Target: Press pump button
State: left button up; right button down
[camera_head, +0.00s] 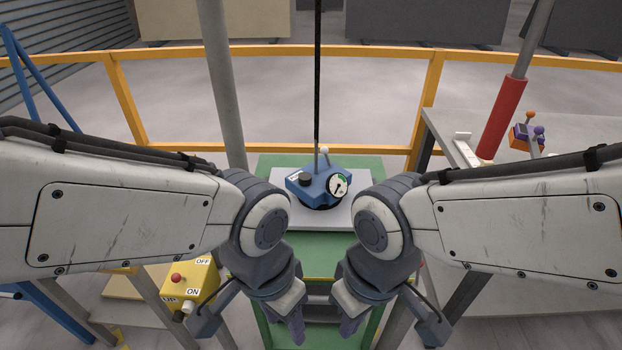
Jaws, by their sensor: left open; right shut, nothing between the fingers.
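A blue pump unit (318,188) sits on a light grey plate (275,215) atop a green stand. It has a black round button (306,180) beside a small white label, a white dial gauge (338,185), and a white-tipped lever (323,150). My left gripper (297,328) is open and points down, in front of the stand and below the pump in the picture. My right gripper (349,330) is shut and empty, also pointing down, just right of the left one. Both are apart from the pump. The fingers are small and partly hidden by the wrists.
A yellow control box (205,277) with a red button and OFF, ON and UP labels is at lower left. A grey table (580,150) at right holds an orange and purple device (526,133). A yellow railing (270,50) crosses behind. A thin black pole rises behind the pump.

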aim_at(305, 178)
jog(key=u, duration=1.45)
jog(key=i, duration=0.85)
jog(key=z, duration=1.4)
